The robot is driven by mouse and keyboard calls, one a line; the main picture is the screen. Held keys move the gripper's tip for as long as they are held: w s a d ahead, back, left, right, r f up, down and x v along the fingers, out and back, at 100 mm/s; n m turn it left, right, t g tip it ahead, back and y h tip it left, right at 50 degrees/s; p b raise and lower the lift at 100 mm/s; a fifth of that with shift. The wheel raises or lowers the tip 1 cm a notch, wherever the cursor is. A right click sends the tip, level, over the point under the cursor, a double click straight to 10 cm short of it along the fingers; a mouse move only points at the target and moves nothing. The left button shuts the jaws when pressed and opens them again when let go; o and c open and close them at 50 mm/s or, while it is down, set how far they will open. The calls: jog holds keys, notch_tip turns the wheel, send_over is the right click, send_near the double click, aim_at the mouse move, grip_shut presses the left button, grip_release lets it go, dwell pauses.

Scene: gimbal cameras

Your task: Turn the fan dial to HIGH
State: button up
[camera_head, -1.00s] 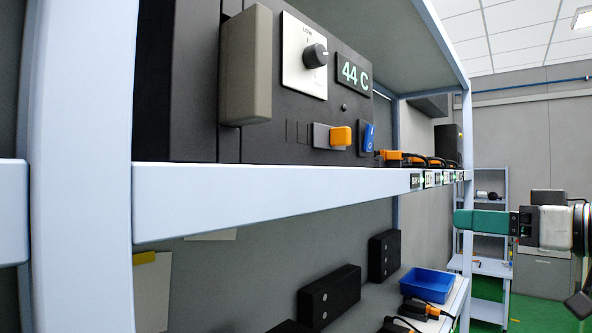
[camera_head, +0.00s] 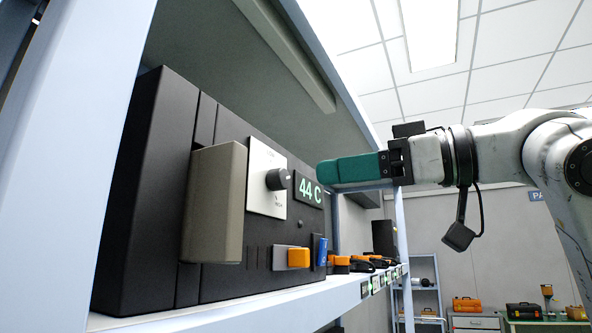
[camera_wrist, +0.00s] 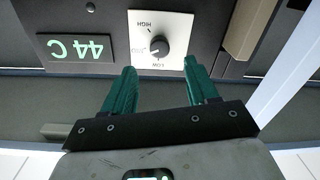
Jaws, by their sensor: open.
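The fan dial (camera_head: 278,179) is a black round knob on a white plate (camera_head: 262,205) on the front of a dark unit. The knob also shows in the wrist view (camera_wrist: 158,46), where the plate is upside down, with HIGH at the top and LOW at the bottom. Its pointer seems to lie on the display side, between the two labels, but is too small to read surely. My gripper (camera_head: 322,172), with teal fingers, is in front of the unit and apart from the knob. In the wrist view its fingers (camera_wrist: 160,66) are spread and empty, on either side below the knob.
A green 44 C display (camera_head: 308,190) sits beside the plate. A grey-beige block (camera_head: 215,203) juts out on the plate's other side. Below are an orange slider (camera_head: 298,258) and a blue switch (camera_head: 319,250). A shelf post (camera_head: 95,110) stands near left.

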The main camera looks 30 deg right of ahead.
aim_at(286, 180)
jog(key=p+x, duration=0.1)
jog(key=x, duration=0.5)
jog(key=shift+w+a+p, duration=0.15)
jog(key=shift+w+p, duration=0.2)
jog(key=shift+p, duration=0.05)
jog(key=shift+c, duration=0.3)
jog(key=c, duration=1)
